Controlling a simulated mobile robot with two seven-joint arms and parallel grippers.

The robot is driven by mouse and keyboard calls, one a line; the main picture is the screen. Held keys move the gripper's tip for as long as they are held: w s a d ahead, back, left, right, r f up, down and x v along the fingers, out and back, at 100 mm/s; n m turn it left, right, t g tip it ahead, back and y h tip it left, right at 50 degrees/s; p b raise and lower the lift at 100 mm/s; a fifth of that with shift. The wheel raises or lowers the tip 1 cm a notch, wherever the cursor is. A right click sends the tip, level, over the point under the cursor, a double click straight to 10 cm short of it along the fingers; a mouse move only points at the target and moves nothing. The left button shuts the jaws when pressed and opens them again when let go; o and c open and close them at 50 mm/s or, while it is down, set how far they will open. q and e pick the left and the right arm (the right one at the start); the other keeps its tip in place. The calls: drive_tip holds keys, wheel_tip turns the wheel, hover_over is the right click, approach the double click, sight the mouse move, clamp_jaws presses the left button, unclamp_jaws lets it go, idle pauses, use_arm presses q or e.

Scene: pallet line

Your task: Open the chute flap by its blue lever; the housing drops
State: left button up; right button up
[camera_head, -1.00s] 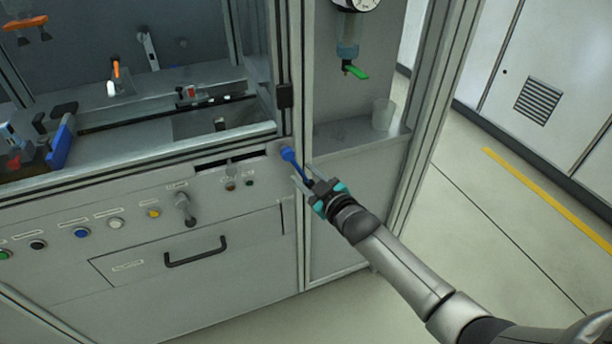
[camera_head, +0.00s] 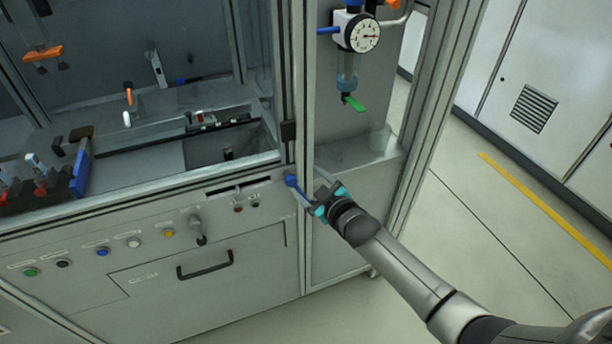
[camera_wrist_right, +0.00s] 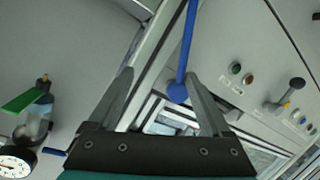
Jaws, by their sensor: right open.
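The blue lever (camera_head: 292,181) is on the front of the grey cabinet, beside the upright post. In the right wrist view it is a long blue rod with a round end (camera_wrist_right: 178,92). My right gripper (camera_head: 309,187) is open at the lever, and its arm comes in from the lower right. In the right wrist view the round end lies between the open fingers (camera_wrist_right: 158,80), nearer the right finger. I cannot tell whether a finger touches it. I cannot clearly make out the flap or the housing. My left gripper is out of view.
A pressure gauge (camera_head: 362,33) and a green-handled valve (camera_head: 353,102) hang above the right ledge. The floor at right is clear.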

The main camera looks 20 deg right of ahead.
drive_tip(key=shift+t, duration=0.5)
drive_tip(key=r+p, duration=0.2)
drive_tip(key=r, duration=0.2)
drive_tip(key=r+p, duration=0.3)
drive_tip(key=r, duration=0.1)
drive_tip(key=r+p, duration=0.3)
drive_tip(key=r, duration=0.1)
drive_tip(key=shift+w+r, duration=0.1)
drive_tip(key=shift+w, duration=0.25)
drive_tip(key=shift+r+p, duration=0.65)
drive_tip(key=shift+p, duration=0.1)
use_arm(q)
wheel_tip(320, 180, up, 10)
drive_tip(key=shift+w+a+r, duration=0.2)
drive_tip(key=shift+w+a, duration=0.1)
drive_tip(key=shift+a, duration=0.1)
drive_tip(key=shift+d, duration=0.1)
use_arm(e)
drive_tip(key=shift+s, duration=0.1)
